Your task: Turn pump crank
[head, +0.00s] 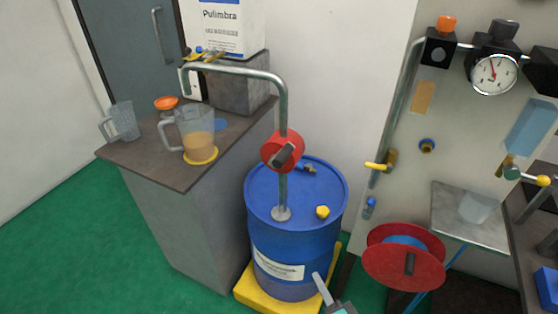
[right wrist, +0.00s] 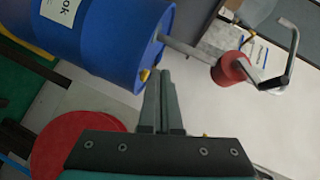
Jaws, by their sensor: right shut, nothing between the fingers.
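The pump (head: 275,150) is a red round body on a steel pipe that rises from the blue drum (head: 262,235). The pump's bent spout reaches left over a measuring jug (head: 196,130) holding brown liquid. The red pump body also shows in the right wrist view (right wrist: 232,69), right of the fingers. My right gripper (head: 319,278) is low in front of the drum, well below the crank. Its fingers are shut and empty, also in the right wrist view (right wrist: 164,75). My left gripper is out of view.
The drum stands on a yellow base (head: 262,303) beside a grey cabinet (head: 190,220) with an empty jug (head: 121,122). A red reel (head: 380,262) and a gauge panel (head: 410,120) stand to the right. Green floor is free at left.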

